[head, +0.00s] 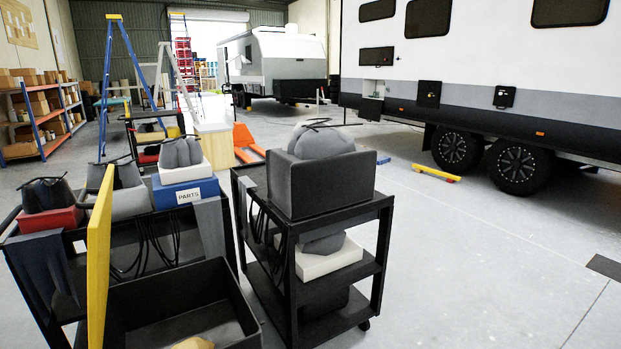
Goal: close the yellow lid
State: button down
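The yellow lid (99,262) stands nearly upright at the left edge of an open black bin (170,286) in the lower left of the head view. It is seen almost edge-on, as a tall narrow panel. The bin's inside is dark, and its near part is cut off by the bottom edge. A small tan thing (193,343) shows at the bottom of the bin, mostly cut off, and I cannot tell what it is. My gripper is not in view.
A black cart (302,230) with a grey box and bags stands right of the bin. Behind the bin another cart holds a blue parts box (184,193), a red box (50,220) and hanging cables. The floor (470,260) to the right is mostly clear, up to a white caravan (480,70).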

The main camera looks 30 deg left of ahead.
aim_at(99, 228)
jog(key=i, duration=2.35)
jog(key=u, duration=4.15)
jog(key=i, duration=0.2)
jog(key=u, duration=0.1)
